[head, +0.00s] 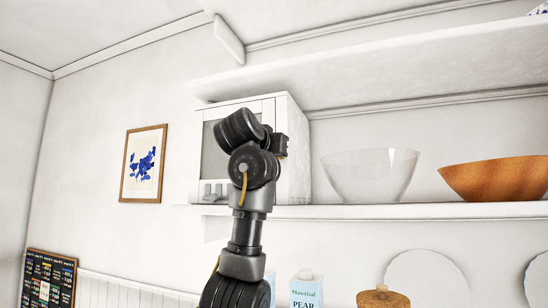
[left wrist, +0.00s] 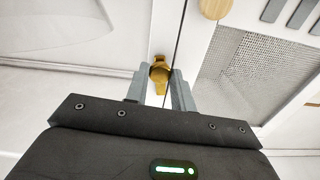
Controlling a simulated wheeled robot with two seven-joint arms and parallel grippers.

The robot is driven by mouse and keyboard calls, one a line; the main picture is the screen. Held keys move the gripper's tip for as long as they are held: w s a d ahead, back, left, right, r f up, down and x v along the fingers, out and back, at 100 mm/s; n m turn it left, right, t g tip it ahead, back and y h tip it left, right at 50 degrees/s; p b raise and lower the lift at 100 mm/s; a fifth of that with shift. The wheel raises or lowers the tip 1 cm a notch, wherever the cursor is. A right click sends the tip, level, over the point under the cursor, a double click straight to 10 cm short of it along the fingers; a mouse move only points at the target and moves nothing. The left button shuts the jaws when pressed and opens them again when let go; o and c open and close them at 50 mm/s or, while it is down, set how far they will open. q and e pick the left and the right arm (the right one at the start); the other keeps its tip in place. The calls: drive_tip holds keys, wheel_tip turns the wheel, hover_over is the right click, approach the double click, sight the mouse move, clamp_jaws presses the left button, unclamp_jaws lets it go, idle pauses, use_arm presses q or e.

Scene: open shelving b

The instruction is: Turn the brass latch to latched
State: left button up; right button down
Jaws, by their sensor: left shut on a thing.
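The brass latch (left wrist: 159,70) shows in the left wrist view, on a white strip of the cabinet beside a thin dark seam. My left gripper (left wrist: 160,83) has its two grey fingers on either side of the latch and is shut on it. The latch's longer end points down between the fingers, along the strip rather than across the seam. In the head view, my left gripper (head: 281,145) is in front of the white cabinet (head: 293,165); the latch is hidden there. My right gripper is in neither view.
The cabinet stands on a white shelf (head: 440,211), under an upper shelf (head: 400,72). A glass bowl (head: 370,175) and a wooden bowl (head: 497,179) stand to its right. A carton (head: 307,290) and a cork-topped jar (head: 383,299) are below.

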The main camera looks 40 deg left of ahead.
use_arm(q)
drive_tip(key=shift+f+n+b, duration=0.1)
drive_tip(key=shift+n+b, duration=3.45)
drive_tip(key=shift+n, duration=4.35)
drive_tip(key=shift+w, duration=0.1)
drive_tip(key=o, duration=1)
drive_tip(key=b+v, duration=0.6)
drive_tip(key=v, duration=0.5)
drive_tip(key=shift+b, duration=0.4)
